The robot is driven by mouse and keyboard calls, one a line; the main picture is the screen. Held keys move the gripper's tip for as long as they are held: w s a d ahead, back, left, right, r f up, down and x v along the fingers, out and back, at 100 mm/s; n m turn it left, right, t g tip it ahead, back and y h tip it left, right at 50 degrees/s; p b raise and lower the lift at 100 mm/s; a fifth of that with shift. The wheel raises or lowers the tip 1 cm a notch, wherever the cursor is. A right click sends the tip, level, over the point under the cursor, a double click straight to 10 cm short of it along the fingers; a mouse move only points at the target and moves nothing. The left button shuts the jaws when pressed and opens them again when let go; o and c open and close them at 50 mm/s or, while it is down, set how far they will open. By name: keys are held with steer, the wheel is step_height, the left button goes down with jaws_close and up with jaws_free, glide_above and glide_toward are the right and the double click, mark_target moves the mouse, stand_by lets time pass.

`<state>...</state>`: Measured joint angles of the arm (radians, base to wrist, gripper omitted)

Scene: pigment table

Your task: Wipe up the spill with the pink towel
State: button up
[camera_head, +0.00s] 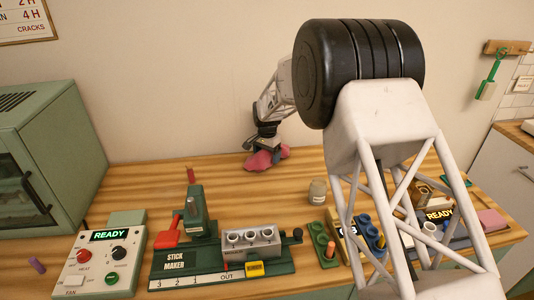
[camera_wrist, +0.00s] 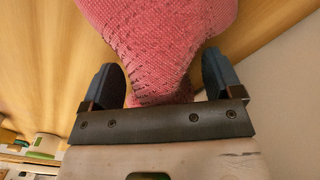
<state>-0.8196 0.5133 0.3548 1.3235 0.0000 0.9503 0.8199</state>
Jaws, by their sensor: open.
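The pink towel (camera_head: 262,160) lies crumpled on the wooden table near the back wall in the head view. In the wrist view the towel (camera_wrist: 160,35) fills the upper middle, and a narrow part of it lies between my fingers. My gripper (camera_head: 264,146) is right above the towel in the head view. In the wrist view my gripper (camera_wrist: 160,85) is open, with one blue finger on each side of the towel. I cannot tell whether the fingers touch it. No spill can be made out in either view.
A green stick maker (camera_head: 200,250) stands at the front middle, with a control box (camera_head: 105,252) and a green oven (camera_head: 45,150) to its left. A small jar (camera_head: 317,192) stands right of the towel.

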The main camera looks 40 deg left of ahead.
steer(key=shift+f, duration=0.55)
steer(key=shift+c, duration=0.3)
steer(key=shift+f, duration=0.1)
steer(key=c, duration=1.5)
steer(key=shift+r, duration=0.3)
jaws_close()
steer(key=shift+r, duration=0.35)
